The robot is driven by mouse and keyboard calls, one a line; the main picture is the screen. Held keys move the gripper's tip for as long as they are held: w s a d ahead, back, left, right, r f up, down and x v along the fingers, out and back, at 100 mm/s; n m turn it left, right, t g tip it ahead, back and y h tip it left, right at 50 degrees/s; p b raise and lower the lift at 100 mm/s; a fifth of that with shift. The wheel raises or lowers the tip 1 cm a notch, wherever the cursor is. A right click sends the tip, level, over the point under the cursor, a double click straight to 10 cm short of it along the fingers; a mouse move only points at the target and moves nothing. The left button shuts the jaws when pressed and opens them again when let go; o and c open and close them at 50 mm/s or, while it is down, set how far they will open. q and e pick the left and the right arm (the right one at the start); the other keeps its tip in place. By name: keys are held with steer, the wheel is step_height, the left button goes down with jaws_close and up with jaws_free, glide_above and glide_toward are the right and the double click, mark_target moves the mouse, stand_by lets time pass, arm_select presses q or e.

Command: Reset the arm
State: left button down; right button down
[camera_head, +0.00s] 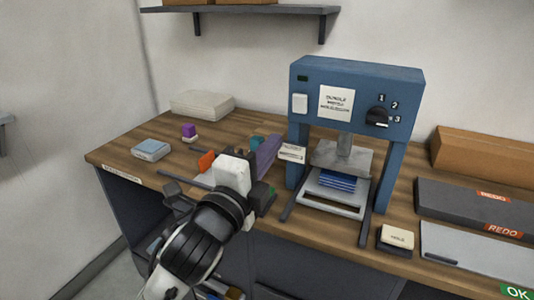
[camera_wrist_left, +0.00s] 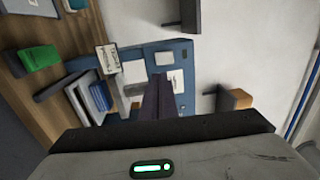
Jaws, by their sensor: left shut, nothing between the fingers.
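My left arm comes up from the bottom of the head view, and its gripper (camera_head: 273,145) is over the wooden workbench (camera_head: 125,158), just left of the blue press (camera_head: 357,88). In the left wrist view the dark purple fingers of this gripper (camera_wrist_left: 158,88) are together with nothing between them. The view is turned sideways, and the fingertips overlap the press (camera_wrist_left: 180,58) in the background. The fingers look apart from the press, though the exact gap is hard to tell. My right gripper is not in view.
A stack of blue sheets (camera_head: 338,180) lies in the press. Right are a small labelled block (camera_head: 397,238), a dark REDO tray (camera_head: 450,207) and a grey OK tray (camera_head: 460,248).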

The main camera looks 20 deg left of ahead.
arm_select(q)
steer(key=shift+s+f, duration=0.1)
steer(key=shift+s, duration=0.55)
steer(key=s+d+f+n+g+h, duration=0.1)
steer(key=s+f+n+g, duration=0.25)
steer(key=f, duration=0.95)
steer(key=s+d+f+n+g, duration=0.15)
steer(key=f+n, duration=0.25)
steer(key=f, duration=1)
steer(key=s+f+n+g+h, duration=0.1)
steer(key=s+f+n+g, duration=0.4)
steer(key=s+f, duration=1.2)
step_height(320, 180, down, 2)
steer(key=n, duration=0.3)
steer(key=shift+s+d+n, duration=0.25)
steer(key=shift+d+n, duration=0.1)
steer(key=shift+d, duration=0.05)
